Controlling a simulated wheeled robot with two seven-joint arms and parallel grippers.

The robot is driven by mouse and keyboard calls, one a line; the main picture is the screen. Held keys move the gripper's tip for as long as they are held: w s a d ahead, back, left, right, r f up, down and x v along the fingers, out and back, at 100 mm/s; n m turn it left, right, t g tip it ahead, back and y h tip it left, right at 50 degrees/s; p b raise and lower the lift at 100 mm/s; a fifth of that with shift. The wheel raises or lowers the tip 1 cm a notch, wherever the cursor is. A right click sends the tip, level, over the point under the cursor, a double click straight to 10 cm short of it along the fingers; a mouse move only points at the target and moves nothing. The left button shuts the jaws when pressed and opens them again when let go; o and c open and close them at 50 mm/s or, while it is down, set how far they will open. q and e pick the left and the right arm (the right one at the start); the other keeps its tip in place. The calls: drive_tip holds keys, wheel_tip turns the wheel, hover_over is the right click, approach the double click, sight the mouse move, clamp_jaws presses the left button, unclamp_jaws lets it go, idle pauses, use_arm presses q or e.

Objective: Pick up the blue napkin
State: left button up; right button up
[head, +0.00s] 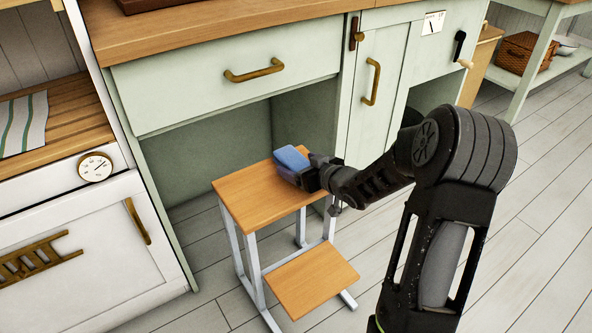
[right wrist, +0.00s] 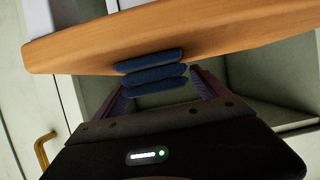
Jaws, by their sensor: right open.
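The blue napkin (head: 291,156) is a folded stack on the upper wooden step of a small step stool (head: 262,203), near its back right corner. In the right wrist view the napkin (right wrist: 150,74) shows as dark blue folded layers against the wooden board (right wrist: 215,45). My right gripper (head: 297,173) is at the napkin, coming from the right. In the right wrist view its open fingers (right wrist: 158,88) lie on either side of the napkin's near end. I cannot tell whether they touch it. My left gripper is not in view.
The stool has a lower wooden step (head: 311,279). Behind it is a pale green cabinet with a drawer (head: 230,88) and an open recess. A white oven (head: 75,245) stands at the left. A wicker basket (head: 522,53) sits on a far shelf. The floor at the right is clear.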

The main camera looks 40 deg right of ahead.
sight(297, 162)
drive_tip(key=shift+w+f, duration=0.2)
drive_tip(key=shift+w, duration=0.4)
drive_tip(key=shift+c, duration=0.3)
drive_tip(key=c, duration=1.5)
drive_tip(key=shift+r, duration=0.15)
wheel_tip(297, 162, up, 10)
drive_tip(key=p, duration=0.5)
